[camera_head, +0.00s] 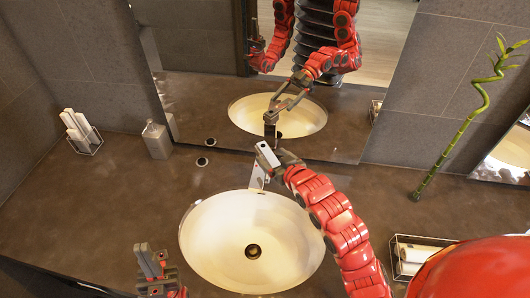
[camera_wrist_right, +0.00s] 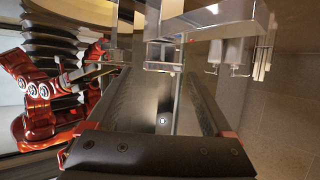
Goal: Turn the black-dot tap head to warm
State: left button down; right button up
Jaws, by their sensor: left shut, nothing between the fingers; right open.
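The pale metal tap (camera_head: 257,178) stands at the back rim of the white basin (camera_head: 205,240). Its tap head (camera_head: 267,157) is a blocky bar on top, tilted in the picture, with a small dark spot near its upper end. My right gripper (camera_head: 277,157) is open at the tap head, reaching in from the right. I cannot tell whether it touches; its fingers partly hide the tap. In the right wrist view, the open fingers (camera_wrist_right: 165,95) run up towards shiny metal blocks. My left gripper (camera_head: 150,262) is shut and empty, left of the basin over the counter.
A mirror (camera_head: 200,90) stands behind the tap and reflects my arms. A soap bottle (camera_head: 157,141) and a rack with white rolls (camera_head: 80,130) are at the back left. A bamboo stalk (camera_head: 455,140) and a towel tray (camera_head: 398,262) are at the right. The left counter is mostly clear.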

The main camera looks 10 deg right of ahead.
aim_at(268, 153)
jog(key=shift+p+x, duration=0.9)
jog(key=shift+x, duration=2.25)
jog(key=shift+r, duration=0.15)
grip_shut()
